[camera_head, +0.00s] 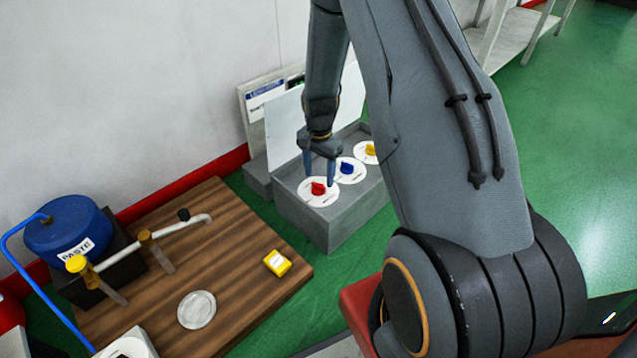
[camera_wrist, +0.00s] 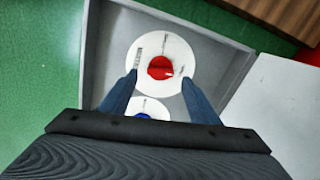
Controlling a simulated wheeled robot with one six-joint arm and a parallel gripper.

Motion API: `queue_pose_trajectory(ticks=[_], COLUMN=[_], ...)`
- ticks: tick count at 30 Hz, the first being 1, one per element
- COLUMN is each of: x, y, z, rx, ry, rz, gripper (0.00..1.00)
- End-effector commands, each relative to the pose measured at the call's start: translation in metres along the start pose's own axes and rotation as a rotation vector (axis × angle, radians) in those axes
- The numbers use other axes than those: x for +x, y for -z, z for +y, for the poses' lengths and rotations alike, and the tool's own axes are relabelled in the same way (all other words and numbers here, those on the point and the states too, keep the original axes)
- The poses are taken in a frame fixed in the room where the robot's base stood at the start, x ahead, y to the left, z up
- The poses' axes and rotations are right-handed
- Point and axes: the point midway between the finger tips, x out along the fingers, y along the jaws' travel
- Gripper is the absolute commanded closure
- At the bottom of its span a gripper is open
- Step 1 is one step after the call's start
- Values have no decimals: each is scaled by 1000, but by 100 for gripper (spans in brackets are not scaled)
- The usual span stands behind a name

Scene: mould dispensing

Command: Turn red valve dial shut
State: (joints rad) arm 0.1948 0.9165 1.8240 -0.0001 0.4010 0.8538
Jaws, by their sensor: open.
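The red valve dial (camera_head: 318,188) is a small red knob on a round white plate (camera_head: 307,198), set in the top of a grey box (camera_head: 300,228). It also shows in the wrist view (camera_wrist: 161,68), with printed marks on the plate to its left and right. My gripper (camera_head: 319,180) is open above the box. In the wrist view its two blue fingers (camera_wrist: 160,78) stand apart, one on each side of the red dial. They do not appear to touch the dial. The exact height of the fingertips above the plate I cannot tell.
A blue dial (camera_head: 347,168) and a yellow dial (camera_head: 371,149) sit behind the red one on the same box. A white panel (camera_head: 285,125) stands behind. A wooden table (camera_head: 240,310) at left holds a blue paste tank (camera_head: 68,235), a pipe and a yellow item (camera_head: 277,263).

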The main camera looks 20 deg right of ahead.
Motion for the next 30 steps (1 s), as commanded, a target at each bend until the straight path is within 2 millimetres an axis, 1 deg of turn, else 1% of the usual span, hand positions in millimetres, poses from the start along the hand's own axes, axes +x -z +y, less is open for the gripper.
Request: queue_pose_trajectory(ticks=[1,3,6,14,15,17,21,22,30], x=[12,21,29,30,30,30,30,30,29], y=[0,0,0,0,0,0,0,0,0], z=[0,0,0,0,0,0,0,0,0], rx=[0,0,0,0,-1,-1,-1,-1,-27], ry=[-1,-1,-1,0,0,0,0,0,-1], rz=[-1,-1,0,0,0,0,0,0,-1], gripper=[44,44,44,44,47,57,81,85,85])
